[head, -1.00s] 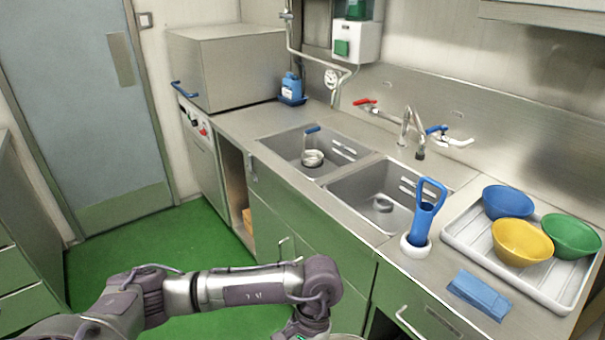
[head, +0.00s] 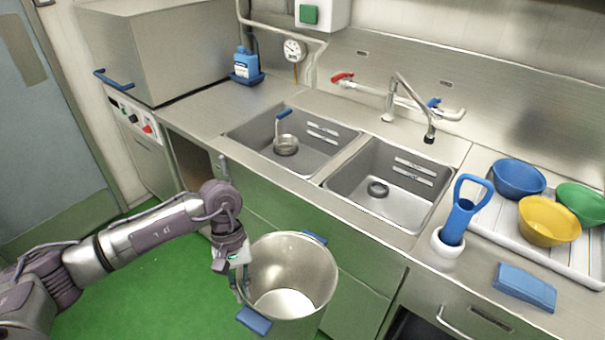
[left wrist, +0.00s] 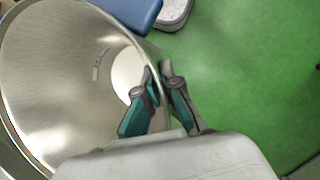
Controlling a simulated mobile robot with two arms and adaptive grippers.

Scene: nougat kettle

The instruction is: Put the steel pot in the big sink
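The steel pot (head: 290,272) is tall, open and empty, with two blue handles. It is upright or nearly so in front of the sink cabinet, its rim below the counter edge. My left gripper (head: 240,285) is at the pot's left rim. In the left wrist view its fingers (left wrist: 160,82) are on either side of the pot wall (left wrist: 60,70), shut on it. The pot's base is hidden. Two sink basins sit side by side: a left basin (head: 250,135) and a right basin (head: 415,207). I cannot tell clearly which is bigger. My right gripper is out of view.
A small steel ladle-like item (head: 285,146) with a blue handle is in the left basin. A faucet (head: 410,95) arches behind the basins.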

